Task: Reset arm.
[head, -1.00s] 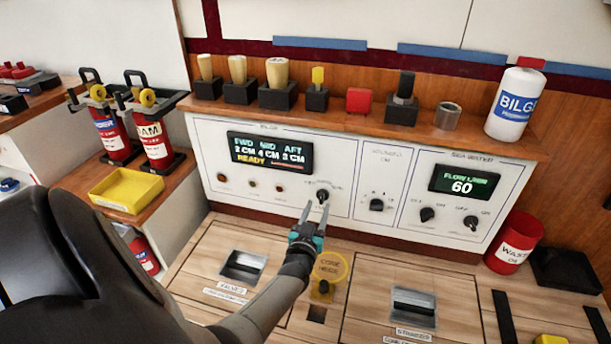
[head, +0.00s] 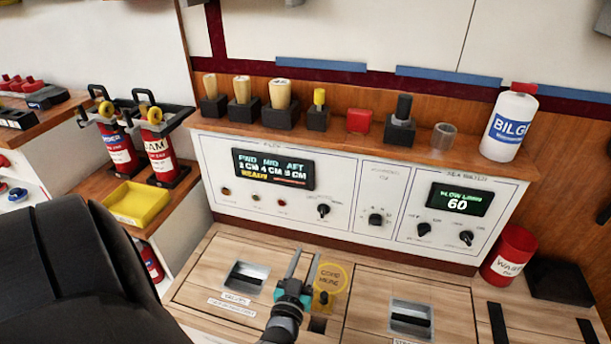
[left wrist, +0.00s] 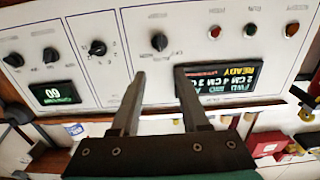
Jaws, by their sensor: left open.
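My left gripper (head: 303,264) is open and empty in the head view, above the wooden deck in front of the white control panel (head: 340,200). In the left wrist view its two fingers (left wrist: 163,85) stand apart with nothing between them. Beyond the fingertips is a black rotary knob (left wrist: 159,42) on the panel, which also shows in the head view (head: 323,210). The bilge display (head: 273,169) reads "READY" with cm values, and the sea water display (head: 460,199) reads 60. My right gripper is not in view.
A wooden shelf (head: 330,138) above the panel holds several handles, a red block (head: 359,120) and a white bilge bottle (head: 508,123). A yellow tray (head: 136,203) and extinguishers (head: 158,155) stand left. A red waste bin (head: 509,255) stands right.

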